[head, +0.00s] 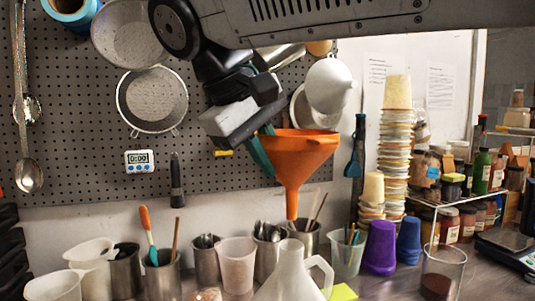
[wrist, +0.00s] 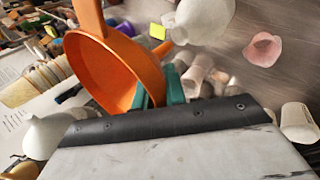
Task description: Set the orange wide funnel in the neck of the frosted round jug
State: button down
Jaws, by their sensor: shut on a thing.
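The orange wide funnel (head: 295,153) hangs in the air, mouth up and spout down. My gripper (head: 266,152) is shut on its rim at the left side. In the wrist view the teal fingertips (wrist: 158,94) meet the rim of the funnel (wrist: 118,62). The frosted round jug (head: 288,277) stands on the counter at the bottom of the head view, its lower part cut off. In the head view the spout tip is just above the jug's narrow neck, with a gap between. In the wrist view the jug (wrist: 207,18) is right of the funnel, apart from it.
A translucent cup (head: 237,262) and metal cups of tools stand left of the jug. A clear container (head: 346,253), a purple cup (head: 380,247) and a tall cup stack (head: 397,140) stand to the right. A yellow note (head: 343,292) lies beside the jug. A pegboard (head: 70,110) is behind.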

jog(key=shift+f, duration=1.95)
jog(key=shift+s+f, duration=0.1)
jog(key=shift+f, duration=1.15)
jog(key=shift+f, duration=0.95)
jog(key=shift+f, duration=1)
